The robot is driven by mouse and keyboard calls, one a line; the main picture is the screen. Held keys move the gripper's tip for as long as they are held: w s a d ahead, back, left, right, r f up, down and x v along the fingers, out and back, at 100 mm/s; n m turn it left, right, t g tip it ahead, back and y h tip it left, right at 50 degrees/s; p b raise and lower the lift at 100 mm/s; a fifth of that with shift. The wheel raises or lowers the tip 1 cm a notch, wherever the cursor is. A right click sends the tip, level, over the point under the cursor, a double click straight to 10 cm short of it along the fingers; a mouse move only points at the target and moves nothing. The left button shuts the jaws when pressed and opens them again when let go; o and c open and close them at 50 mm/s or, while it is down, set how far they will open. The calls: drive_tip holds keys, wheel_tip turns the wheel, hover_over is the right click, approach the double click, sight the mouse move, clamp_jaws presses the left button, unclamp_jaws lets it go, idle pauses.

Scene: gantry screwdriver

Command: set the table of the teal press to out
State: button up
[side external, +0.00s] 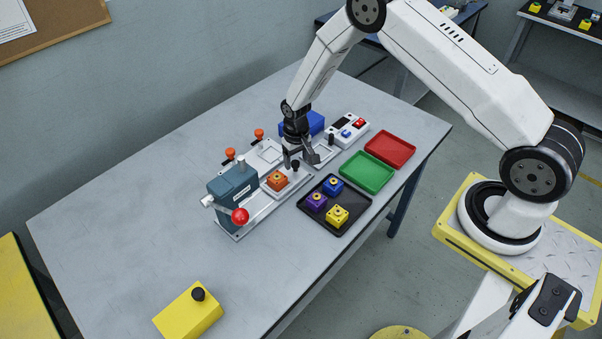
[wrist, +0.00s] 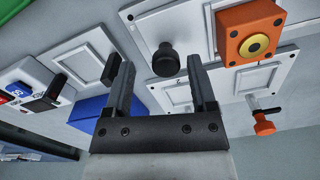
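The teal press (side external: 230,184) stands on a base rail on the table, with a red-balled lever (side external: 240,216). An orange block (side external: 277,181) sits on its light sliding table, just right of the press body; the block also shows in the wrist view (wrist: 248,36). A black knob (side external: 295,165) stands at the table's right end and shows in the wrist view (wrist: 166,60). My gripper (side external: 301,161) is open and empty over that end. In the wrist view its fingertips (wrist: 157,68) lie either side of the knob; contact cannot be told.
Orange-handled clamps (side external: 230,153) and a blue box (side external: 316,123) stand behind. A switch panel (side external: 348,128) is at the back right. A black tray (side external: 327,221) with blocks, a green tray (side external: 368,171) and a red tray (side external: 390,149) lie right.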

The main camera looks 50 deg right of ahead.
drive_tip(key=shift+a, duration=0.1)
drive_tip(key=shift+r, duration=3.9)
drive_tip(key=shift+s+r, duration=0.25)
drive_tip(key=shift+r, duration=0.25)
drive_tip(key=s+a+r+n+t, duration=0.1)
drive_tip(key=s+r, duration=0.6)
drive_tip(key=s, duration=0.2)
drive_tip(key=s+a+r+n+t, duration=0.1)
drive_tip(key=s+r, duration=0.5)
drive_tip(key=s, duration=0.4)
drive_tip(key=shift+s+a+r+n+t, duration=0.2)
drive_tip(key=shift+a+r+n+t, duration=0.1)
drive_tip(key=shift+r, duration=0.05)
